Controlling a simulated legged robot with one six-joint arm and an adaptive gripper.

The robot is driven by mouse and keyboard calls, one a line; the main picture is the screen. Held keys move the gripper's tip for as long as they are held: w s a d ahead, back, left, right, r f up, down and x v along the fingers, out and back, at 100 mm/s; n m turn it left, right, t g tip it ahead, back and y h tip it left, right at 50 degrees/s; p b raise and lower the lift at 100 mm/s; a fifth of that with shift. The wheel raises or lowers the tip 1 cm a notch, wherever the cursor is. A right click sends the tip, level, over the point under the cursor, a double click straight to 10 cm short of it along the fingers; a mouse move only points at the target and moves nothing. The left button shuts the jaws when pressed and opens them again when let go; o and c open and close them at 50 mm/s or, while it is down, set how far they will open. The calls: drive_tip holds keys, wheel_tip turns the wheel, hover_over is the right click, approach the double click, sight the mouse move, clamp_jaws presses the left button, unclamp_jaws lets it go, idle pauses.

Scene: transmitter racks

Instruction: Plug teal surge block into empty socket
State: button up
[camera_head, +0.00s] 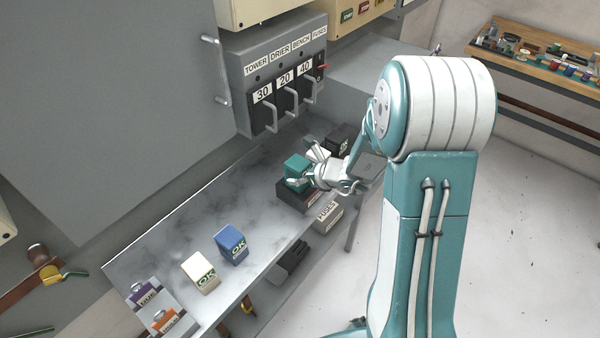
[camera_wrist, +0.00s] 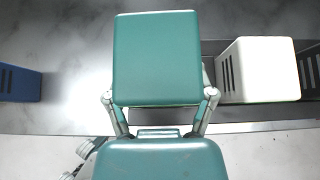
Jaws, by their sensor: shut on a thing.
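The teal surge block (camera_head: 297,168) is in my gripper (camera_head: 305,176) over the left end of a dark socket strip (camera_head: 290,196) on the marble shelf. In the wrist view the teal block (camera_wrist: 155,58) is large and square to the camera, with one finger of my gripper (camera_wrist: 159,100) against each side. A white block (camera_wrist: 258,68) and a dark block (camera_wrist: 312,70) stand in the strip to its right. The socket under the teal block is hidden. I cannot tell whether the block is seated or held just above.
A blue block (camera_head: 232,245) and a cream block (camera_head: 201,272) stand on the shelf (camera_head: 165,240) at the left. A grey breaker panel (camera_head: 275,75) with protruding handles is on the wall behind. Purple and orange labelled items (camera_head: 150,297) lie at the shelf's near left end.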

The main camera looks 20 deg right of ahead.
drive_tip(key=shift+f, duration=1.35)
drive_tip(key=o, duration=1.2)
drive_tip(key=v, duration=1.2)
drive_tip(key=shift+f, duration=0.1)
